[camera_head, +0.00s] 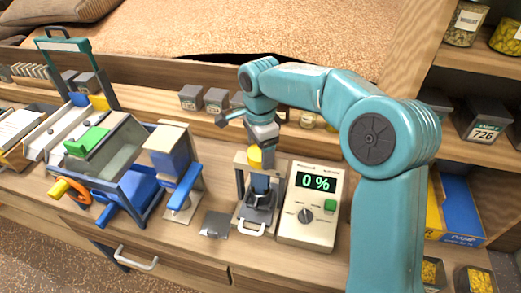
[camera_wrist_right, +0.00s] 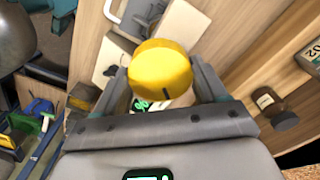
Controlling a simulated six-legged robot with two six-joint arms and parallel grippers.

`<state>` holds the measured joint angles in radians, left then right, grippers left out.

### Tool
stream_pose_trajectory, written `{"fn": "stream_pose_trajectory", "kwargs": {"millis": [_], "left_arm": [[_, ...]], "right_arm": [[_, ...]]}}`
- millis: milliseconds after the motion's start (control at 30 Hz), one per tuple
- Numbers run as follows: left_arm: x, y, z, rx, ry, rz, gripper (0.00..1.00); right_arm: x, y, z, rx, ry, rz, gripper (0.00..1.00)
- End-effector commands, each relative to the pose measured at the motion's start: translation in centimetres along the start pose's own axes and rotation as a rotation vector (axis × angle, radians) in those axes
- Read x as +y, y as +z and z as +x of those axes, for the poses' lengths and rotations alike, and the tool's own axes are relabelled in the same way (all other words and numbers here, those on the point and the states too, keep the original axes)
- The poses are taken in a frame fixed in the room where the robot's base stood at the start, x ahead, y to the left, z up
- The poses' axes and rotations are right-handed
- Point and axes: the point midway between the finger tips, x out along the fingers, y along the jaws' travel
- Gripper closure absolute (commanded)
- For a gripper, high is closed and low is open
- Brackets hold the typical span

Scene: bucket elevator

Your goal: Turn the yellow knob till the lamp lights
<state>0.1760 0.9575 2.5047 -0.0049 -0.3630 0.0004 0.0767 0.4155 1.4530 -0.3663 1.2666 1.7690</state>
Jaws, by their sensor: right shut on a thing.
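The yellow knob (camera_head: 255,158) sits at the top of a small stand with a dark block in the head view. My right gripper (camera_head: 263,140) comes down on it from above. In the right wrist view the round knob (camera_wrist_right: 160,70) is between the two grey fingers, with a short dark mark on its near edge. The gripper is shut on it. I cannot tell which part is the lamp. My left gripper is out of view.
A blue-handled device (camera_head: 180,190) stands left of the stand, and a blue-framed machine (camera_head: 110,160) is farther left. A small grey plate (camera_head: 215,225) lies on the bench between. Shelves with jars and boxes (camera_head: 484,120) are at the right. The drawer handle (camera_head: 138,258) sticks out in front.

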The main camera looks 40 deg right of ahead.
Motion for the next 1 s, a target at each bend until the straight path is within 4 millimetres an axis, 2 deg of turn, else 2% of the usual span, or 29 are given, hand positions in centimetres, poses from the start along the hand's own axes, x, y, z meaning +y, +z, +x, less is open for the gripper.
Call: {"fn": "stream_pose_trajectory", "kwargs": {"millis": [400,1000], "left_arm": [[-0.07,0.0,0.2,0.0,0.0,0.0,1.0],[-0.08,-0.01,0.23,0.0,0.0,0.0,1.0]], "right_arm": [[-0.24,-0.1,-0.44,-0.001,-0.014,0.233,0.59],[-0.25,-0.1,-0.46,-0.001,-0.015,0.283,0.59]]}}
